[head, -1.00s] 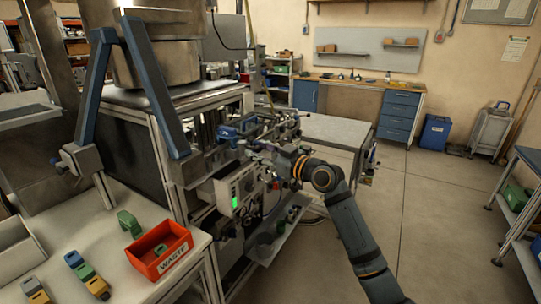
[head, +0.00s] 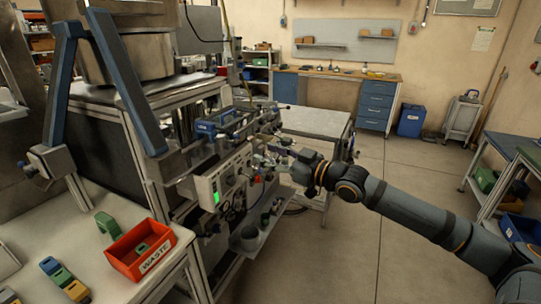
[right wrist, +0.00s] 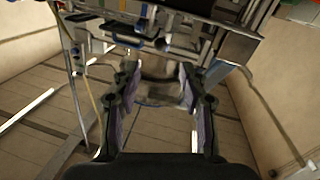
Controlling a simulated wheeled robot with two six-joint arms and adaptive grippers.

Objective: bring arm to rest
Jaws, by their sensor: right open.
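My right arm (head: 415,212) comes in from the right edge of the head view and reaches toward the front of the metal machine (head: 210,190). My right gripper (head: 268,160) is at its end, close to the machine's front, small and partly lost against the clutter there. In the right wrist view the two fingers of my right gripper (right wrist: 158,85) stand apart. No held thing shows between them. I cannot tell whether the fingers touch the machine. My left arm and gripper are not in view.
A red waste bin (head: 120,262) holds a green piece, on the white table (head: 80,245) at lower left. More coloured pieces lie beside it. A grey-topped table (head: 315,122) stands behind my gripper. A shelf unit (head: 515,150) is at right. The floor (head: 370,265) between is clear.

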